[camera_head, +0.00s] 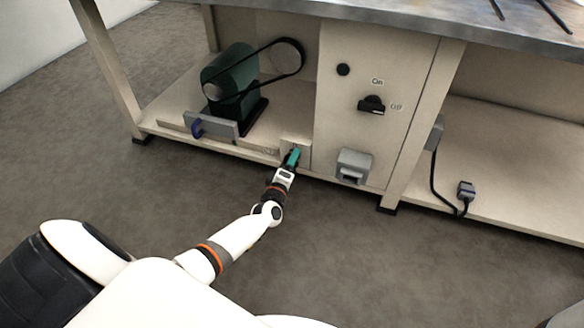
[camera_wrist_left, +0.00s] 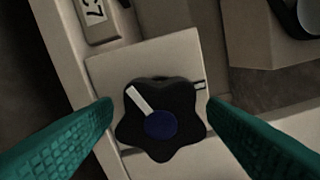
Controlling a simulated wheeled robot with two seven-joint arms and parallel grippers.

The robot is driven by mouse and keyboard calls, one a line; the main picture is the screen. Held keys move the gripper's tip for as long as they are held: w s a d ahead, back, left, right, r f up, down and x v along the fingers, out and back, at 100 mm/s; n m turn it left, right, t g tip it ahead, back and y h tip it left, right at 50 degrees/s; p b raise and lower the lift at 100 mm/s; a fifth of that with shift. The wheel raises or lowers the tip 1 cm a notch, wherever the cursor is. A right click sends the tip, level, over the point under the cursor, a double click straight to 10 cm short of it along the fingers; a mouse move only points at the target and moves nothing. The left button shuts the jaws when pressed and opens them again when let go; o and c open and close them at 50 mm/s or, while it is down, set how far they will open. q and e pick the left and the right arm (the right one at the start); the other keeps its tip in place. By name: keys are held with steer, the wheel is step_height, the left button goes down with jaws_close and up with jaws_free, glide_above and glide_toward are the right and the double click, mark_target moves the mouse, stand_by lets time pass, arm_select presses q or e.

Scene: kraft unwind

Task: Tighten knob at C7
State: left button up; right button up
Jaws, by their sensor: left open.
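The knob (camera_wrist_left: 160,118) is a black, lobed knob with a dark blue centre and a white pointer line, seen in the left wrist view. It sits on a pale square plate (camera_wrist_left: 112,72) beside a label reading C7 (camera_wrist_left: 93,10). The white line points to the upper left; a small black-edged mark (camera_wrist_left: 199,85) is on the plate to the knob's right. My left gripper (camera_head: 293,157) is open, its teal fingers on either side of the knob in the left wrist view, with no clear contact. In the head view the gripper hides the knob. My right gripper is not in view.
A green motor (camera_head: 229,72) with a black belt stands on the lower shelf. A grey block with a blue handle (camera_head: 197,129) is left of my gripper. A panel with an On/Off switch (camera_head: 371,104) and a grey box (camera_head: 353,166) are to the right. The floor in front is clear.

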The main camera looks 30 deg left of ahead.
arm_select(q)
steer(key=shift+w, duration=0.25)
steer(key=c, duration=1)
